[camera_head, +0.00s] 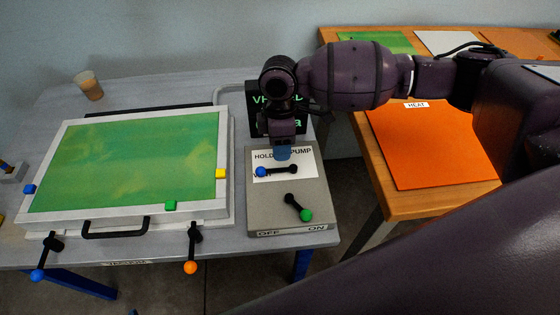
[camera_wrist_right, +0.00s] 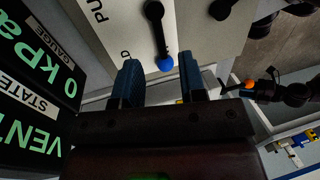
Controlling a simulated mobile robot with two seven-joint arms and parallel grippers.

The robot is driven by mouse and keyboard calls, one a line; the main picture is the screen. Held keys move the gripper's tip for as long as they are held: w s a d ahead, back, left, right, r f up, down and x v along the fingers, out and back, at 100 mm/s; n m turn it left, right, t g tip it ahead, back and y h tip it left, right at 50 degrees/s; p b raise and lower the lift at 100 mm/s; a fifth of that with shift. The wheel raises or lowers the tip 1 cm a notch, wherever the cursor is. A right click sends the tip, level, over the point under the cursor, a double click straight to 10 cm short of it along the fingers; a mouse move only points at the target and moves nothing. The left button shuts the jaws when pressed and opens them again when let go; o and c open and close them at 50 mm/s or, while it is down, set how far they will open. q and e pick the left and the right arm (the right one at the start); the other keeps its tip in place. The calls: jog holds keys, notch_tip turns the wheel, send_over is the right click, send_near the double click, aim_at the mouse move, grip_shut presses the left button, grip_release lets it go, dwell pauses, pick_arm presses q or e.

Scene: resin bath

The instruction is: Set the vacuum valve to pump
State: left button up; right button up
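The vacuum valve is a black lever with a blue ball (camera_head: 261,172) on the grey panel (camera_head: 262,212). My right gripper (camera_head: 282,153) is above the panel, just behind the lever. In the right wrist view its two blue fingers (camera_wrist_right: 160,75) are apart, with the blue ball (camera_wrist_right: 165,63) showing between and beyond the tips, not gripped. My left gripper is not in view.
A green-knobbed lever (camera_head: 305,215) stands in front on the panel, near OFF and ON. The display (camera_wrist_right: 35,110) reads 0 kPa and VENT. Left is a framed green bath (camera_head: 226,150) with a handle and clamps. An orange sheet (camera_head: 430,150) lies right.

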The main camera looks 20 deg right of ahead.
aim_at(281, 168)
jog(key=f, duration=0.3)
jog(key=s+f, duration=0.1)
jog(key=f, duration=0.1)
jog(key=shift+a+f+b, duration=0.15)
jog(key=shift+f+b, duration=0.15)
jog(key=shift+b, duration=0.1)
grip_shut()
